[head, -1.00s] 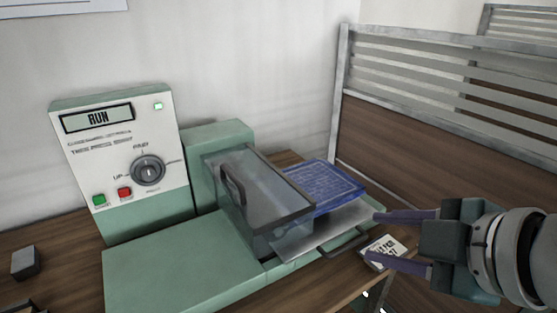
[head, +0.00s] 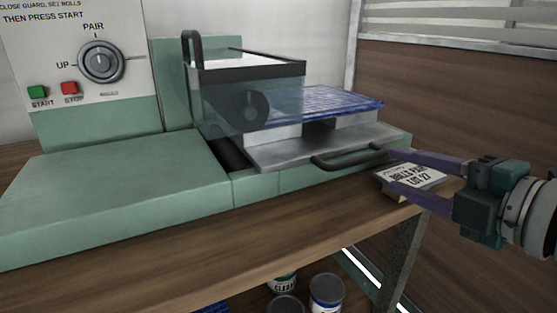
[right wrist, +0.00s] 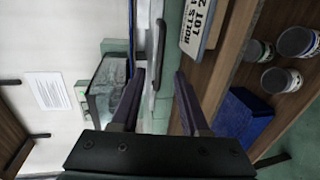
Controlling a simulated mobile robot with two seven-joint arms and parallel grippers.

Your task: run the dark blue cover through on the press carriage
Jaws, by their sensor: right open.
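The dark blue cover (head: 340,99), a flat panel with a grid pattern, lies level above the press carriage (head: 290,150), a grey metal plate on the green press. Its left part is behind the clear guard. The carriage has a dark bar handle (head: 348,156) at its front. My right gripper (head: 390,168) is open and empty, its two purple fingers pointing left just off the right end of the handle. In the right wrist view the handle (right wrist: 162,58) shows ahead, between the fingertip lines; whether they touch it I cannot tell. My left gripper is not in view.
The clear guard (head: 250,95) with a black frame stands over the rolls. The control panel (head: 75,45) has a knob, green START and red STOP buttons. A label block (head: 410,177) sits below my right fingers. Cans (head: 326,290) stand under the table.

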